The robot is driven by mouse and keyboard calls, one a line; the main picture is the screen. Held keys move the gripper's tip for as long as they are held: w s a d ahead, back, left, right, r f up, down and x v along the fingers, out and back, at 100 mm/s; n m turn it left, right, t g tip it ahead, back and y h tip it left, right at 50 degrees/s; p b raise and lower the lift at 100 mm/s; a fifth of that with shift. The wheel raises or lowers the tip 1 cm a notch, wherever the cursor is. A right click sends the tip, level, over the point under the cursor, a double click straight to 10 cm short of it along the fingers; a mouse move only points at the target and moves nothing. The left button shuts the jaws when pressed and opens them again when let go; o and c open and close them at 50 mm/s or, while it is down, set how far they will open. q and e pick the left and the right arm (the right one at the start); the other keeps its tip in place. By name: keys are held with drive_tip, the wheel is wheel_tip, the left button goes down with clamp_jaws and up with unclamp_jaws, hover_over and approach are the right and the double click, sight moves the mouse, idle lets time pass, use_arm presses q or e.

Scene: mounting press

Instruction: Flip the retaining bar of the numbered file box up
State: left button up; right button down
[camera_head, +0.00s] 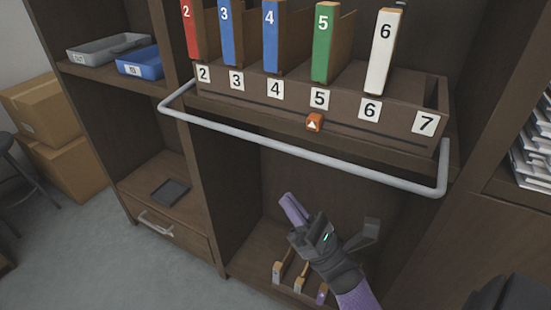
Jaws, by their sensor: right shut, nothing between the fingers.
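The numbered file box (290,107) is a brown wooden box on a shelf, with labels 2 to 7 along its front. Several numbered files stand in it, including the green 5 (323,45) and the white 6 (383,55); no file shows above label 7. The retaining bar (290,149) is a light grey U-shaped rod. It is down, and its long side crosses in front of and below the box front. My right gripper (288,200) is shut and empty, below the middle of the bar in the picture and apparently apart from it. My left gripper is out of view.
An orange marker with a white triangle (314,122) sits below label 5. The lower compartment holds several small upright pieces (299,284). At left are a grey tray (108,48), a blue tray (138,62) and a drawer (165,222). Papers (533,150) lie at right.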

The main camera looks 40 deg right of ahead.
sight(261, 143)
drive_tip(key=w+r, duration=0.1)
drive_tip(key=r, duration=0.1)
drive_tip(key=w+r, duration=0.1)
drive_tip(key=r, duration=0.2)
drive_tip(key=w+r, duration=0.1)
drive_tip(key=r, duration=0.1)
drive_tip(key=shift+w+a+r, duration=0.25)
drive_tip(key=shift+w, duration=0.1)
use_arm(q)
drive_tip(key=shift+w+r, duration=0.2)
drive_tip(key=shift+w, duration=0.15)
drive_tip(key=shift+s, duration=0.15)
